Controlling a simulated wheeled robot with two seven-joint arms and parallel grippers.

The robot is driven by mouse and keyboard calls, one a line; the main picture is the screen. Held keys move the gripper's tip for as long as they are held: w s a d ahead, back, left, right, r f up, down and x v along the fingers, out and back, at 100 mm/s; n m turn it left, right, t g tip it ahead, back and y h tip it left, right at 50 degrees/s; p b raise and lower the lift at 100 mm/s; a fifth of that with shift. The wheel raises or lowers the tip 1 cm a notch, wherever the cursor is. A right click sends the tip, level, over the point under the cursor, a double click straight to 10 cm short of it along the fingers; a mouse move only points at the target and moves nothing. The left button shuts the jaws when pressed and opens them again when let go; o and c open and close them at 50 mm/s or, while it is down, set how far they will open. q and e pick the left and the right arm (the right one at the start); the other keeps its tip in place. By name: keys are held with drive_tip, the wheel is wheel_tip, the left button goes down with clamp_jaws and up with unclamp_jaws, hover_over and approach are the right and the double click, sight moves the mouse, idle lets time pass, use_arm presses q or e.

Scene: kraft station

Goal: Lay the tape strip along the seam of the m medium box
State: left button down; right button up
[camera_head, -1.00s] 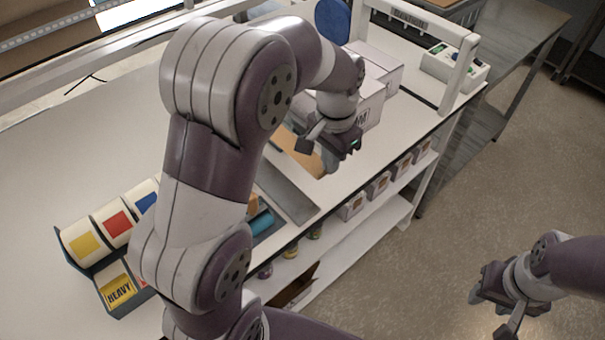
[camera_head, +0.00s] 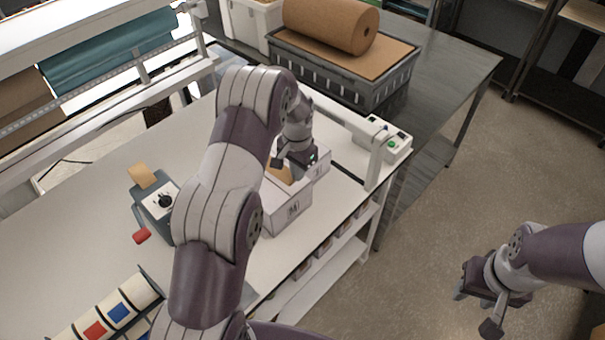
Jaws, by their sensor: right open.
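The m medium box (camera_head: 288,213) is a pale carton with an M on its front side, standing near the front edge of the white bench. My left gripper (camera_head: 291,168) is over the box top, with its arm coming in from the lower left. A tan tape strip (camera_head: 279,175) shows under its fingers at the box top. The gripper appears shut on the strip, though the fingertips are partly hidden. I cannot tell whether the strip touches the box. The seam is hidden by the strip and gripper. My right gripper (camera_head: 476,311) is open and empty, above the floor right of the bench.
A second pale box (camera_head: 320,161) stands right behind the first. A tape dispenser (camera_head: 157,207) with a tan tab and red handle stands left of my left arm. Label rolls (camera_head: 117,313) lie front left. A white frame post (camera_head: 375,160) rises at the right.

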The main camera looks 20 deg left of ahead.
sight(293, 182)
use_arm(q)
drive_tip(key=shift+w+f, duration=0.1)
drive_tip(key=shift+w, duration=0.15)
drive_tip(key=shift+s+a+f+m+b, duration=0.2)
drive_tip(key=shift+s+a+b, duration=0.15)
drive_tip(key=shift+s, duration=0.25)
drive_tip(key=shift+s+a+f+m+b, duration=0.1)
drive_tip(key=shift+s+a+f+b, duration=0.15)
drive_tip(key=shift+s, duration=0.35)
drive_tip(key=f+b, duration=0.1)
drive_tip(key=w+f, duration=0.1)
drive_tip(key=f, duration=0.1)
drive_tip(key=f+b, duration=0.1)
drive_tip(key=shift+w+d+f+b, duration=0.2)
drive_tip(key=shift+d+f+b, duration=0.1)
drive_tip(key=shift+f+b, duration=0.05)
drive_tip(key=shift+s+a+r, duration=0.15)
drive_tip(key=shift+s+a, duration=0.05)
drive_tip(key=shift+s, duration=0.2)
drive_tip(key=shift+w+d, duration=0.25)
drive_tip(key=shift+w, duration=0.2)
use_arm(e)
drive_tip(key=f, duration=0.1)
drive_tip(key=s+f, duration=0.1)
drive_tip(key=f, duration=0.1)
drive_tip(key=shift+s+a+f, duration=0.25)
drive_tip(key=shift+a+f, duration=0.15)
